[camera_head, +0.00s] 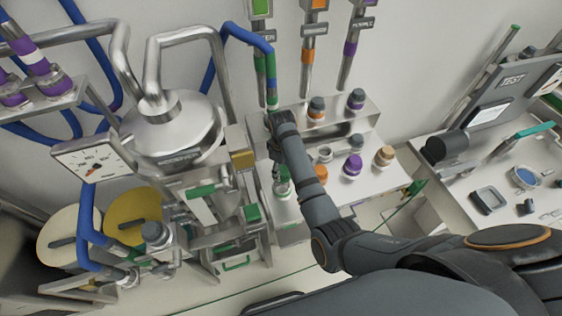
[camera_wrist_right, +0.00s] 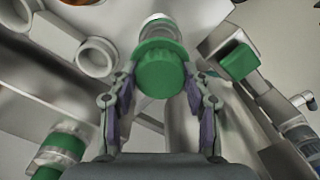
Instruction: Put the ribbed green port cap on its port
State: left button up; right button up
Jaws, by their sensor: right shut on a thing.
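The ribbed green port cap (camera_wrist_right: 160,72) sits between the two fingers of my right gripper (camera_wrist_right: 160,100) in the right wrist view. The fingers are shut on its sides. Just beyond it is a pale round piece with green on it (camera_wrist_right: 160,27); I cannot tell whether the cap touches it. My forearm partly hides this spot. My left gripper is not in view.
A steel vessel (camera_head: 170,135) and pipework stand close on the left. A side table (camera_head: 460,195) with tools is at the right.

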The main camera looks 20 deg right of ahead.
jog(key=shift+w+a+r, duration=0.1)
jog(key=shift+w, duration=0.05)
jog(key=shift+a+r, duration=0.1)
jog(key=shift+r, duration=0.05)
jog(key=shift+s+r, duration=0.1)
jog(key=shift+s, duration=0.25)
jog(key=shift+w+f, duration=0.2)
jog(key=shift+f, duration=0.6)
jog(key=shift+d+f+b, duration=0.2)
jog(key=shift+f+b, duration=0.15)
jog(key=shift+f, duration=0.35)
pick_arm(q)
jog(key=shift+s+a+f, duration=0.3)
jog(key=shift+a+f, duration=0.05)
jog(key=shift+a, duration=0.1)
pick_arm(e)
jog(key=shift+f, duration=0.1)
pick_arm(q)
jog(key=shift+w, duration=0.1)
pick_arm(e)
jog(key=shift+w, duration=0.1)
